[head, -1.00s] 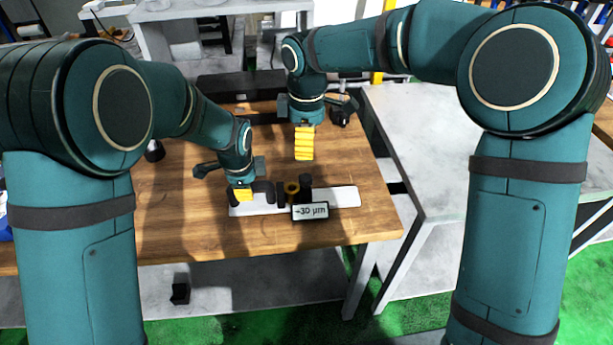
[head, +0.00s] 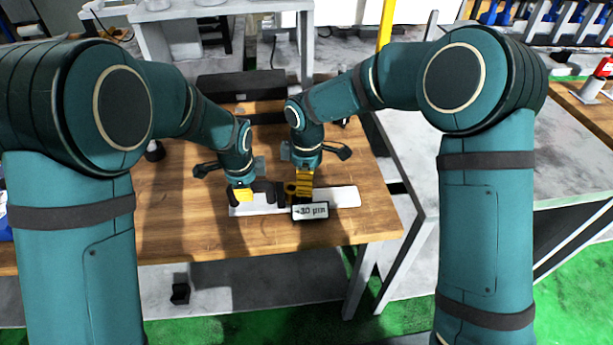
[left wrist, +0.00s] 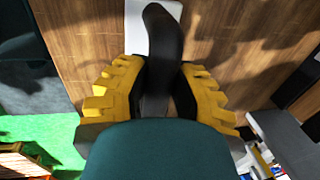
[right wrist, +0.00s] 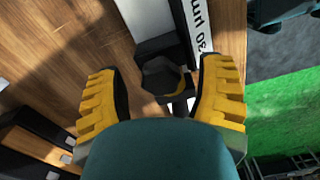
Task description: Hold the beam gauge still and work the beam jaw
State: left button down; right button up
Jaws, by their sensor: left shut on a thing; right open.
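The beam gauge is a pale flat bar (head: 345,197) on the wooden bench with black parts on it and a small display (head: 310,211) that seems to read -30 µm. My left gripper (head: 243,195) is shut on a black curved handle (left wrist: 160,45) at the gauge's left end. My right gripper (head: 303,190) is open, low over the gauge just behind the display. In the right wrist view a black block, the beam jaw by its look (right wrist: 158,65), lies between the open fingers. In the head view the right fingers partly hide it.
A long dark box (head: 240,86) lies at the back of the wooden bench (head: 210,245). A grey table (head: 410,150) stands to the right, beyond a gap. The bench front is clear.

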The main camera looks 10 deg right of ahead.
jog(key=shift+o, duration=0.2)
grip_shut()
jog(key=shift+d, duration=0.1)
jog(key=d, duration=0.7)
jog(key=shift+s+d, duration=0.1)
jog(key=shift+d, duration=0.2)
pick_arm(q)
jog(key=shift+a, duration=0.15)
pick_arm(e)
jog(key=shift+d, duration=0.3)
jog(key=shift+c, duration=0.2)
grip_release()
jog(key=shift+a, duration=0.1)
